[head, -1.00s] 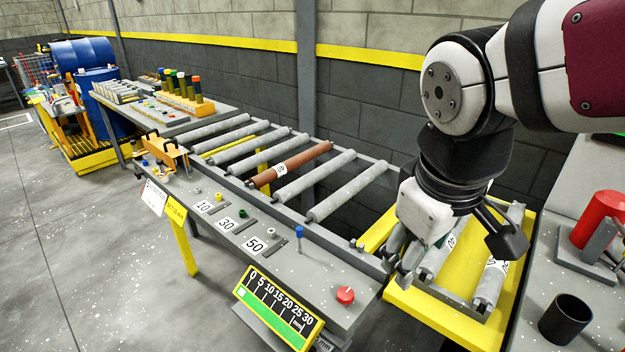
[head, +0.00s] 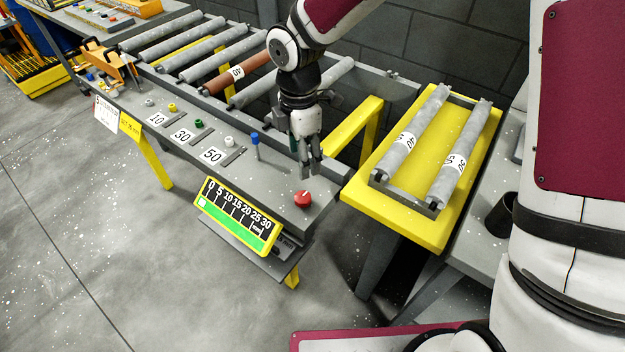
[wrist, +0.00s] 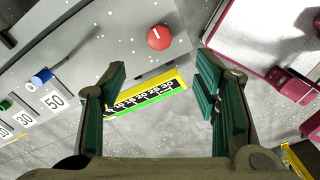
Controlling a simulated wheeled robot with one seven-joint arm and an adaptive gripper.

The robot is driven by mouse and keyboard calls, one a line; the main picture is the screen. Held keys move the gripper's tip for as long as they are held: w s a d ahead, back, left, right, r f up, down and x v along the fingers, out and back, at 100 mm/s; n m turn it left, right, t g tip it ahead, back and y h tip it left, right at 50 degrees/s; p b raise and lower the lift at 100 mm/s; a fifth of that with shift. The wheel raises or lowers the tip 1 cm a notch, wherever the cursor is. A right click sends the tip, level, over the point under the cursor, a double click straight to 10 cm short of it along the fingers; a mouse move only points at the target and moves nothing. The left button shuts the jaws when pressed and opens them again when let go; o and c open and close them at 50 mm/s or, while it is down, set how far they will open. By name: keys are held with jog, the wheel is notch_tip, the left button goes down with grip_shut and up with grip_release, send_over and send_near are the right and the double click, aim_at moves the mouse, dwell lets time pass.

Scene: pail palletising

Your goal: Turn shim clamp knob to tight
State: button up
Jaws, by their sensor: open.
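The red round knob (head: 303,199) sits on the front right corner of the grey conveyor side plate, with a pale mark on its top. My gripper (head: 309,174) is above it and points down, its fingertips just behind and above the knob in the head view. In the wrist view the knob (wrist: 159,38) lies ahead of the open green-padded fingers (wrist: 160,85), with nothing between them. A gap shows between fingers and knob. Which way the knob's mark counts as tight cannot be told.
A yellow-framed scale (head: 236,215) marked 0 to 30 hangs below the knob. A blue peg (head: 256,143) stands left of it, beside the 50 label (head: 212,155). A yellow stand (head: 445,222) with two rollers is at right.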

aim_at(303, 196)
notch_tip(303, 196, down, 14)
jog(key=shift+b, duration=0.3)
jog(key=shift+c, duration=0.2)
jog(key=c, duration=1.1)
